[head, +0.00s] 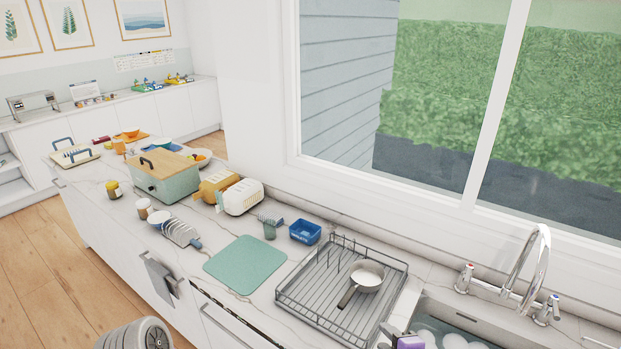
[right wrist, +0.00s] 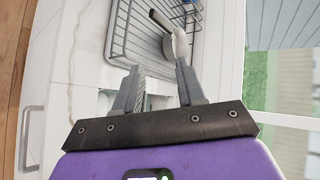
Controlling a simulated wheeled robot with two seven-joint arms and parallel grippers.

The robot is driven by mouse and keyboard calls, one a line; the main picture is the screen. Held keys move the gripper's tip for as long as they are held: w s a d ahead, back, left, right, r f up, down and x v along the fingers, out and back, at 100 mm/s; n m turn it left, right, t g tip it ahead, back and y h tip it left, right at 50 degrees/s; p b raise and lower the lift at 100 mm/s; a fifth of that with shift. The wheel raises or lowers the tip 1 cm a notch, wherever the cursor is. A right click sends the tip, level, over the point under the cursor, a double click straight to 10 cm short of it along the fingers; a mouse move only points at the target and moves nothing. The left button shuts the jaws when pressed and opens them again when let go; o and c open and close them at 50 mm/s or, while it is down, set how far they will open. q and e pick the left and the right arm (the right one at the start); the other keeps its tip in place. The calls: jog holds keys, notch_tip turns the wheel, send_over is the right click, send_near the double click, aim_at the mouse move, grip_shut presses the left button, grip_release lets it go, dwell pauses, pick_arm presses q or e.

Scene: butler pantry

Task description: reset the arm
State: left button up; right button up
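My right gripper (head: 389,334) shows at the bottom edge of the head view, over the near side of the sink by the dish rack's right corner. Its purple body is partly cut off by the frame. In the right wrist view the two grey fingers (right wrist: 158,72) stand apart with nothing between them. My left gripper is not in the head view.
A wire dish rack (head: 305,309) holds a small pan (head: 367,277); the rack also shows in the wrist view (right wrist: 122,40). A sink with suds (head: 453,341) and faucet (head: 524,272) lie right. A green mat (head: 245,264) lies left of the rack.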

jog(key=s+a+f+n+g+y, duration=0.1)
jog(key=s+a+f+n+g, duration=0.25)
jog(key=f, duration=0.55)
jog(key=s+a+f+n+g+y, duration=0.1)
jog(key=s+a+f+n+g, duration=0.2)
jog(key=f, duration=0.5)
jog(key=s+a+f+n+g+h, duration=0.15)
jog(key=s+f+n+g, duration=0.35)
jog(key=s+f+n, duration=0.5)
pick_arm(q)
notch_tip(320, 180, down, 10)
jog(key=b, duration=1)
pick_arm(e)
notch_tip(320, 180, down, 12)
jog(key=s+m, duration=0.1)
jog(key=m, duration=0.1)
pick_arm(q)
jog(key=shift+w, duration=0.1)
pick_arm(e)
jog(key=shift+s+d, duration=0.1)
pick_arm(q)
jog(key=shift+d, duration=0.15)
pick_arm(e)
jog(key=shift+d, duration=0.1)
